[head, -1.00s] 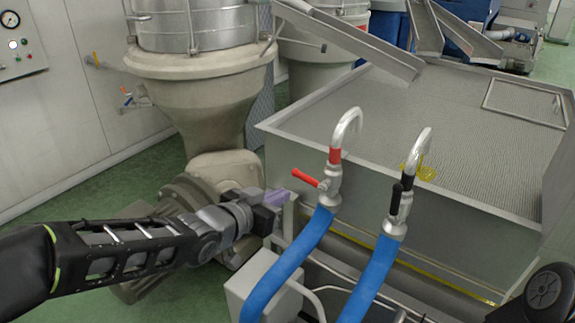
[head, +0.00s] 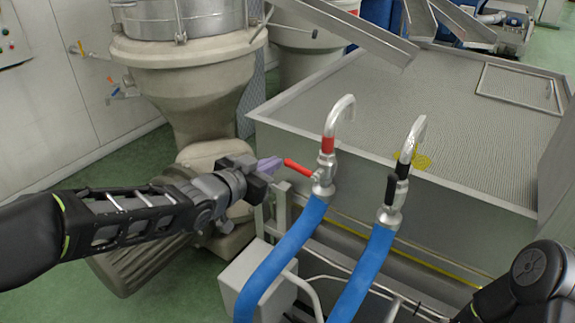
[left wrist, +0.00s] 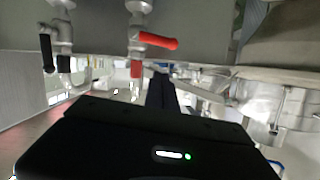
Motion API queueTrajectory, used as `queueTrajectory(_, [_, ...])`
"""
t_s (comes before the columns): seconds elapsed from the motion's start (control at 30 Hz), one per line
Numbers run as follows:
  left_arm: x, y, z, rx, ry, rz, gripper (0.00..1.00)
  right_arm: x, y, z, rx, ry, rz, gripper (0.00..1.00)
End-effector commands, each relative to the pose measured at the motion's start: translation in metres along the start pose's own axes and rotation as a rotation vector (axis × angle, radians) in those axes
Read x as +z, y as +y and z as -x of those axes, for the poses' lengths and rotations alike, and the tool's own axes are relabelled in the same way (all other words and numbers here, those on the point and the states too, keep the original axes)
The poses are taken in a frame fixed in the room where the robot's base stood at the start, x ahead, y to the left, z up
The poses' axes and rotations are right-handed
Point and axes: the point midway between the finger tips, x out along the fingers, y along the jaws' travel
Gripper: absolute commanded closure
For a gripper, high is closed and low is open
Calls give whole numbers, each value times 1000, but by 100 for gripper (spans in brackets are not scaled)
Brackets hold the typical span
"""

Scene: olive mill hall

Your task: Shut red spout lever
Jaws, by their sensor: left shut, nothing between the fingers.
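The red lever (head: 298,167) sticks out to the left from the valve of the red-banded spout (head: 328,146), which curves over the tank's near edge. It also shows in the left wrist view (left wrist: 158,40). My left gripper (head: 272,165) is shut and empty. Its fingertips are just left of the lever's free end in the head view; I cannot tell whether they touch. In the left wrist view the dark fingers (left wrist: 161,92) stand near the lever, apart from it in the picture. My right gripper is out of view; part of my right arm shows at the lower right.
A second spout (head: 412,140) with a black lever (head: 391,188) stands to the right. Blue hoses (head: 283,258) run down from both valves. A grey box (head: 258,278) sits below. The wide steel tank (head: 440,103) is behind, and a large hopper (head: 190,85) is at the left.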

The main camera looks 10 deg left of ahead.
Motion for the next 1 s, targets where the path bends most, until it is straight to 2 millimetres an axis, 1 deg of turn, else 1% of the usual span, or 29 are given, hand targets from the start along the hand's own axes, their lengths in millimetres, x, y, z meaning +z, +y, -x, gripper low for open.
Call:
queueTrajectory(0.03, [1, 1, -11, 3, -3, -1, 100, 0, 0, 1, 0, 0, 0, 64])
queueTrajectory(0.27, [0, 2, -58, 3, -3, -2, 100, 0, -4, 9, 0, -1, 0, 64])
queueTrajectory(0.4, [16, 1, -74, 1, -5, -1, 100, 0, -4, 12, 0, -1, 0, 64])
queueTrajectory(0.6, [27, 0, -85, 0, -1, -2, 100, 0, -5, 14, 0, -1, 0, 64])
queueTrajectory(1.0, [30, 0, -86, -1, 0, -1, 100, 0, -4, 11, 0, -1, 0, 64])
